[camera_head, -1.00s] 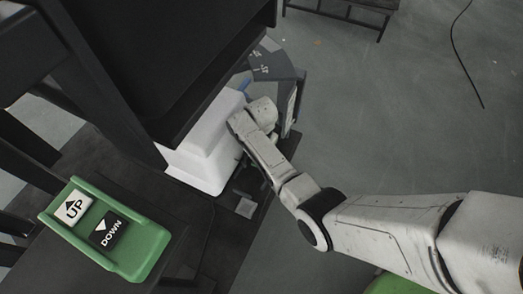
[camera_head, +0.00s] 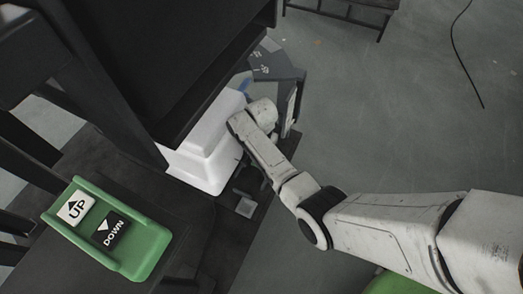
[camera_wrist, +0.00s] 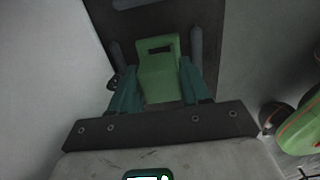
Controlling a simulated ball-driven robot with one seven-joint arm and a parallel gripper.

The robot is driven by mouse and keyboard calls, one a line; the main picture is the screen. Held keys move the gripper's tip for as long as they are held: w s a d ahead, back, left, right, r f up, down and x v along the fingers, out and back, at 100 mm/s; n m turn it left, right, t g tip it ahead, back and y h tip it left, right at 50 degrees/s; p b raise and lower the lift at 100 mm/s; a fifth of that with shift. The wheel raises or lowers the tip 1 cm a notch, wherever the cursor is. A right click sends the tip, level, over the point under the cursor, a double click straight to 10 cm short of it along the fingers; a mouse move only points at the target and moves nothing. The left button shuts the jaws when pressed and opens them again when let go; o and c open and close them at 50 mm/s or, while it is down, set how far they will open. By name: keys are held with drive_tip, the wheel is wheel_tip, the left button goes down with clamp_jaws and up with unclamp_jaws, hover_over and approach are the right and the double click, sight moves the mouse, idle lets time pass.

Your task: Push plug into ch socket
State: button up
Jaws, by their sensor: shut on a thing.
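In the wrist view a green plug-like block (camera_wrist: 158,72) with a dark slot in its upper part sits between the teal fingers of my gripper (camera_wrist: 159,88). The gripper is shut on it. A dark panel (camera_wrist: 160,22) lies straight beyond the block. I cannot make out the ch socket, nor tell whether the block touches the panel. In the head view my arm reaches in from the right, and its end is beside a white box. The fingers and the block are hidden there.
The white stepped box (camera_head: 207,150) stands close left of my wrist, under a dark column frame (camera_head: 180,60). A dark grey unit with white marks (camera_head: 277,66) is just beyond. A green UP/DOWN control panel (camera_head: 150,250) is at lower left. Open floor (camera_head: 400,130) lies right.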

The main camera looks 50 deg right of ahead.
drive_tip(key=shift+f+b, duration=0.55)
drive_tip(key=shift+f, duration=0.4)
idle(0.4)
drive_tip(key=o, duration=1.3)
drive_tip(key=shift+c, duration=0.2)
drive_tip(key=shift+r, duration=0.1)
drive_tip(key=shift+r+p, duration=3.45)
drive_tip(key=shift+p, duration=0.3)
